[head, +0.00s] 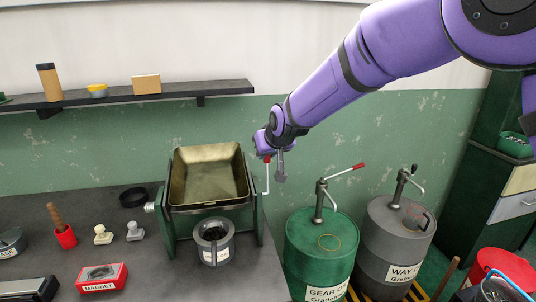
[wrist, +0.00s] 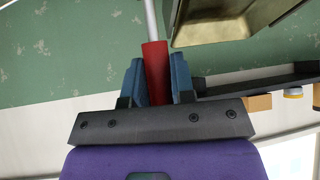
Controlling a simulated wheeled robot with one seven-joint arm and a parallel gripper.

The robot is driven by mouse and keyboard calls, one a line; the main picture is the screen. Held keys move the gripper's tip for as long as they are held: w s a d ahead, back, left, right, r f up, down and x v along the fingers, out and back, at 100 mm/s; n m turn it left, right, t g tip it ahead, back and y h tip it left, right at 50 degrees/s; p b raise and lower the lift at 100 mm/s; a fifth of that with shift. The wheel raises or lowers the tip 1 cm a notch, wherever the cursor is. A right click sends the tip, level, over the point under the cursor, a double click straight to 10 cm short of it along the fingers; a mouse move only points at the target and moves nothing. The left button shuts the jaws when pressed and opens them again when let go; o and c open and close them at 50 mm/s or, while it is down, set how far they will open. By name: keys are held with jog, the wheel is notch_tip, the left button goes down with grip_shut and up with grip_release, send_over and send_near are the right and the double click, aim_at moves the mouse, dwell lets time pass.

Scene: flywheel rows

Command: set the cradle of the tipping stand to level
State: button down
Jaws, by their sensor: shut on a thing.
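The tipping stand has a green frame (head: 257,222) on the dark bench. It carries a brass, tray-like cradle (head: 208,180), whose open inside faces me and appears tipped toward the front; its exact angle is hard to tell. A crank with a pale rod (head: 266,182) and a red grip (wrist: 155,70) is on the stand's right side. My gripper (wrist: 155,85) is shut on the red grip, with a blue finger on each side of it. In the head view my gripper (head: 267,152) is beside the cradle's upper right corner. A corner of the cradle shows in the wrist view (wrist: 215,20).
A grey round pot (head: 213,240) stands below the cradle's front edge. A red magnet box (head: 103,277), stamps and a black ring (head: 133,197) lie to the left. A green drum (head: 320,250) and a grey drum (head: 392,245) stand right of the bench. A shelf (head: 120,98) runs along the wall.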

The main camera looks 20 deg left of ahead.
jog(key=shift+w+a+f+g+h, duration=0.2)
jog(key=shift+w+a+g+h, duration=0.2)
jog(key=shift+w+g, duration=0.2)
jog(key=shift+w+a+f+g+h, duration=0.15)
jog(key=shift+w+a+g+h, duration=0.2)
jog(key=shift+w+g, duration=0.25)
jog(key=shift+w, duration=0.1)
jog(key=c, duration=1)
grip_release()
jog(key=shift+o, duration=0.2)
jog(key=v, duration=1)
jog(key=shift+r, duration=0.25)
jog(key=shift+d, duration=0.1)
